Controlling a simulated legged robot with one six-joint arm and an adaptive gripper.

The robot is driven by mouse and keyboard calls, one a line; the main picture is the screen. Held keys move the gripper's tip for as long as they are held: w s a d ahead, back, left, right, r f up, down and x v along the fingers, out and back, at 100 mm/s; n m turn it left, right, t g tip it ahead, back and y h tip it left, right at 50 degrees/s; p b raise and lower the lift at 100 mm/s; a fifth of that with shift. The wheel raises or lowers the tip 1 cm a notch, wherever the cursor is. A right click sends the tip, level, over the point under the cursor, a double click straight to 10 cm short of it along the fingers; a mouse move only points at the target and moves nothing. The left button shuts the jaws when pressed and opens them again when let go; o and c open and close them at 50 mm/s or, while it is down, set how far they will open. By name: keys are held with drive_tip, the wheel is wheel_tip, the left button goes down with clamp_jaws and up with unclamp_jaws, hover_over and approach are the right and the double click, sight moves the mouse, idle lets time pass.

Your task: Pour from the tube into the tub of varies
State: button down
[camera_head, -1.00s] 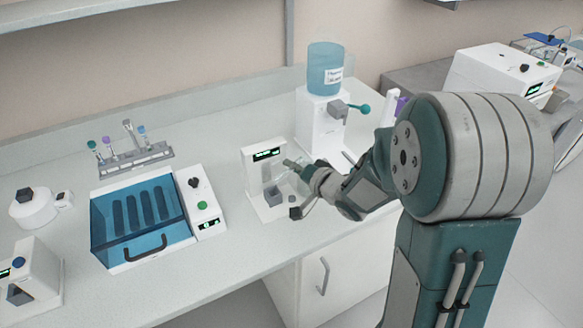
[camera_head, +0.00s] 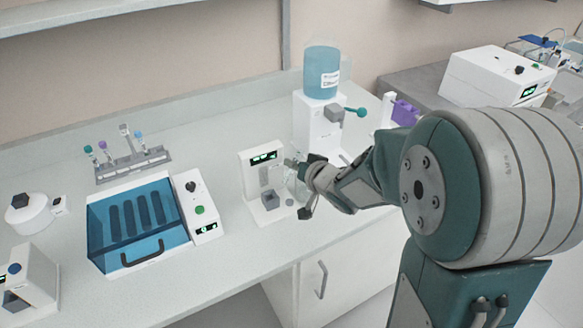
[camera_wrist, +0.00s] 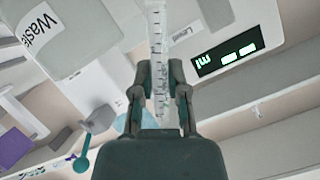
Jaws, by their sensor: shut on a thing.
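A clear graduated tube (camera_wrist: 157,35) with dark marks stands lengthwise in the wrist view. My gripper (camera_wrist: 160,80) is shut on it, one finger on each side. In the head view my gripper (camera_head: 294,164) is in front of the white device with the green display (camera_head: 262,156); the tube is hard to make out there. A pale container with a "Waste" label (camera_wrist: 42,26) is at the upper left of the wrist view, beside the tube and apart from it. No tub labelled "varies" can be read. Any liquid in the tube cannot be told.
A white dispenser (camera_head: 311,125) with a blue bottle (camera_head: 322,73) and teal lever stands behind my gripper. A tube rack (camera_head: 132,167) and a blue-lidded box (camera_head: 135,225) are left. A purple item (camera_head: 405,112) is right.

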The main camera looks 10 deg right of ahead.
drive_tip(key=shift+r, duration=0.1)
idle(0.3)
drive_tip(key=shift+s+a+n+h, duration=0.2)
drive_tip(key=shift+a+n+h, duration=0.5)
drive_tip(key=shift+n, duration=0.25)
drive_tip(key=shift+s+a+n+h, duration=0.15)
drive_tip(key=shift+a+n+h, duration=0.55)
drive_tip(key=shift+n, duration=0.25)
drive_tip(key=shift+s, duration=0.1)
